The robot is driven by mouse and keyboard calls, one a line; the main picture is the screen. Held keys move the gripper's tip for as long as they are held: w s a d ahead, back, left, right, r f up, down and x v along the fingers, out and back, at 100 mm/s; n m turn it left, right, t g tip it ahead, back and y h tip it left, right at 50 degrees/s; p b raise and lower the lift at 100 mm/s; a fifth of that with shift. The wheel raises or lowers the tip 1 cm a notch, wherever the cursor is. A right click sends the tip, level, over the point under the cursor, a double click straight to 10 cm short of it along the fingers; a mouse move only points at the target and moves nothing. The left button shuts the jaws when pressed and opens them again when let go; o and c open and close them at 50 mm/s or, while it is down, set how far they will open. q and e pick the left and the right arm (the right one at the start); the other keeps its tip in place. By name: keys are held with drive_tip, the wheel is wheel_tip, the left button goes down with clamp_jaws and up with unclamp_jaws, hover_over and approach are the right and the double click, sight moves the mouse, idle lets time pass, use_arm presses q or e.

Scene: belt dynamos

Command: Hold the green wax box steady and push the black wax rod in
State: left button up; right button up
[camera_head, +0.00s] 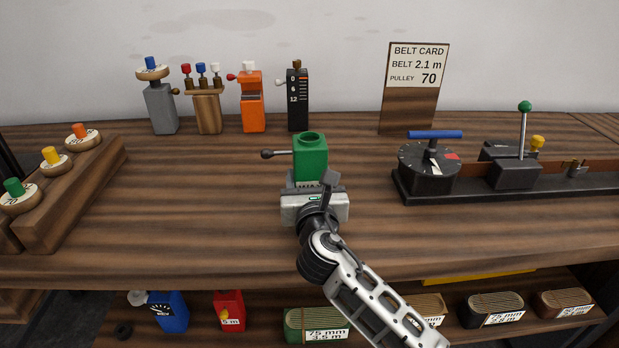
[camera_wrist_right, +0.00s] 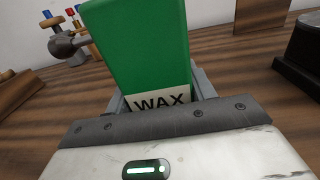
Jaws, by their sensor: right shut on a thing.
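The green wax box (camera_head: 310,155) stands upright near the middle of the bench, with a round opening on top. It fills the upper middle of the right wrist view (camera_wrist_right: 140,45), with a white label reading WAX low on its near face. The black wax rod (camera_head: 277,154) sticks out of the box's left side and ends in a round knob. It also shows in the right wrist view (camera_wrist_right: 66,44). My right gripper (camera_head: 312,184) is shut on the lower part of the box, one finger on each side. My left gripper is not in view.
Behind the box stand a grey device (camera_head: 161,108), an orange one (camera_head: 252,105) and a black one (camera_head: 298,100). A sloped rack (camera_head: 75,195) is at left. A black machine base (camera_head: 420,188) with levers is at right. The bench left of the rod is clear.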

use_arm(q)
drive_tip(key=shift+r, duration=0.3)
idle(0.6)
